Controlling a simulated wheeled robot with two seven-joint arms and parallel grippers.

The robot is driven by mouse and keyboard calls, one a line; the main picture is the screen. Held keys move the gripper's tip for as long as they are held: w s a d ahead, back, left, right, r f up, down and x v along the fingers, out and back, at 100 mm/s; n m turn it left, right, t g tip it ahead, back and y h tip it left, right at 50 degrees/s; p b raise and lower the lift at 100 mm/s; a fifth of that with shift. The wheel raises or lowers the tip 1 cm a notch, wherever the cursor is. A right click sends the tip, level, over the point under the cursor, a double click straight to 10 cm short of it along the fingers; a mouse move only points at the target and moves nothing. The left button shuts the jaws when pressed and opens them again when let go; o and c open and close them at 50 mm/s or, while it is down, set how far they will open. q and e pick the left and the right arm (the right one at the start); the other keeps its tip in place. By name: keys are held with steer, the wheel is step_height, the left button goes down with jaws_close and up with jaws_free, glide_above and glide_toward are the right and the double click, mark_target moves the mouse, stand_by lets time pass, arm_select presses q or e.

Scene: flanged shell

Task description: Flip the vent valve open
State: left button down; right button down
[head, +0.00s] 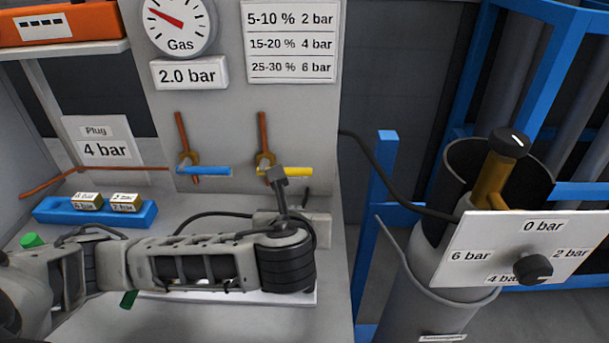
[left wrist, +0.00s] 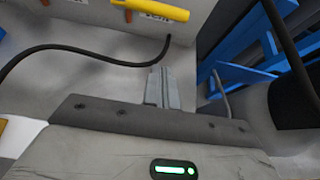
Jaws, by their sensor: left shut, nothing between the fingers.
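The yellow valve handle (head: 299,171) lies level, pointing right from its brass body on a vertical copper pipe (head: 263,135). It also shows at the top of the left wrist view (left wrist: 150,9), with a partly hidden label that I cannot read surely. A blue valve handle (head: 208,171) lies level on the pipe to its left. My left gripper (head: 278,174) is shut and empty, its fingertips overlapping the handle's left end in the head view. In the left wrist view the fingers (left wrist: 162,84) appear below the yellow handle, apart from it. My right gripper is not in view.
A gas gauge (head: 177,22) and pressure cards (head: 290,42) are above the valves. A blue tray (head: 97,211) holds small blocks at left. A black hose (head: 400,190) runs right to a cylinder with a dial plate (head: 500,240). Blue framing (head: 384,180) stands between.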

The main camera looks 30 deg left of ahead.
arm_select(q)
steer(key=x, duration=0.9)
steer(key=shift+b, duration=0.35)
steer(key=r, duration=0.1)
steer(key=w+r+p, duration=0.1)
steer(key=shift+a+r, duration=0.3)
steer(key=shift+r, duration=0.35)
steer(key=shift+w+r, duration=0.1)
steer(key=shift+r, duration=0.05)
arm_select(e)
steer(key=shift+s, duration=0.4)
arm_select(q)
steer(key=shift+w, duration=0.15)
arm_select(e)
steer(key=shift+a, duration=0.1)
